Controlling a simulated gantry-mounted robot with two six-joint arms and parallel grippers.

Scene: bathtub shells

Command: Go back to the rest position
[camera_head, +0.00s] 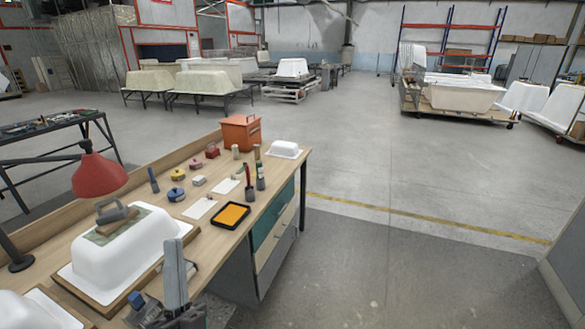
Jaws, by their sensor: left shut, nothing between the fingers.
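My left gripper (176,270) shows at the lower left of the head view, in front of the workbench's near edge. Its two grey fingers point up and are closed together, with nothing between them. A white bathtub shell (125,254) lies upside down on a wooden board on the workbench (205,177), just left of and behind the gripper. A sanding block with a grey handle (112,216) rests on a greenish patch on top of the shell. The gripper appears apart from the shell. My right gripper is not in view.
A red lamp (99,175) leans over the bench's left side. A black tray with orange content (231,215), a small white shell (285,149), an orange toolbox (241,132), bottles and tins stand on the bench. The grey floor (400,190) to the right is clear.

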